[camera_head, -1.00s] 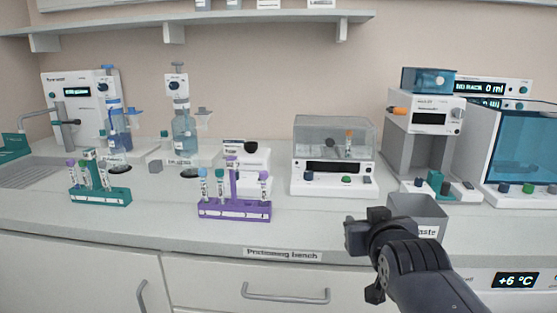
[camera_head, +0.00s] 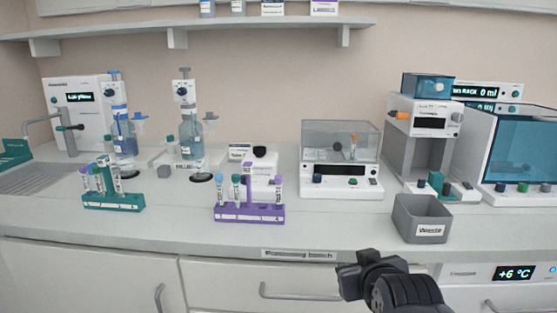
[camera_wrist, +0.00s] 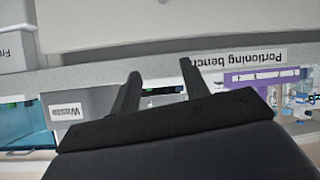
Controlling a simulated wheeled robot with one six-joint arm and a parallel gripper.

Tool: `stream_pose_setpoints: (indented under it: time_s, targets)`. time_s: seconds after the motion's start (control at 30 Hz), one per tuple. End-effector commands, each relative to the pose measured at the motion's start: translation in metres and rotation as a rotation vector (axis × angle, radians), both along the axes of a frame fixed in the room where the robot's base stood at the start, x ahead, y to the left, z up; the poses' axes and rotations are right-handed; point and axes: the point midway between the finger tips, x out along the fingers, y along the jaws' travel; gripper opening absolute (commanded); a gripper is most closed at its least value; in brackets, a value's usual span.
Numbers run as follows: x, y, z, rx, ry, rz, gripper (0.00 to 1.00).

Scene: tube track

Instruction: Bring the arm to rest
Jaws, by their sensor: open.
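My gripper (camera_head: 350,270) shows at the bottom of the head view, in front of the bench's front edge and below the worktop. In the wrist view its two dark fingers (camera_wrist: 157,88) stand apart with nothing between them. My gripper touches nothing that I can see.
A grey waste bin (camera_head: 405,225) stands at the worktop's front edge, up and right of my gripper. A purple tube rack (camera_head: 235,213) and a green tube rack (camera_head: 112,202) stand further left. Drawer handles (camera_head: 300,293) stick out from the cabinet below. The worktop between purple rack and bin is clear.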

Motion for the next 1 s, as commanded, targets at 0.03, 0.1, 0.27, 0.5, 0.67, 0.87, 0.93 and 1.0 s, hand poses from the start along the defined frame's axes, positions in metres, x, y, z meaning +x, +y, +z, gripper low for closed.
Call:
stream_pose_setpoints:
  time_s: [0.03,0.1,0.27,0.5,0.67,0.87,0.93,1.0]
  targets:
    - [-0.002,0.002,-0.005,-0.008,0.014,0.009,0.43]
    - [-0.004,0.003,-0.009,-0.016,0.027,0.017,0.43]
    - [-0.006,0.004,-0.013,-0.025,0.042,0.027,0.43]
    - [-0.006,0.004,-0.013,-0.026,0.043,0.027,0.43]
    - [-0.004,0.003,-0.009,-0.019,0.031,0.02,0.43]
    - [0.005,-0.005,0.015,0.024,-0.041,-0.027,0.43]
    - [0.01,-0.009,0.027,0.046,-0.077,-0.048,0.43]
    - [0.014,-0.013,0.039,0.068,-0.114,-0.07,0.43]
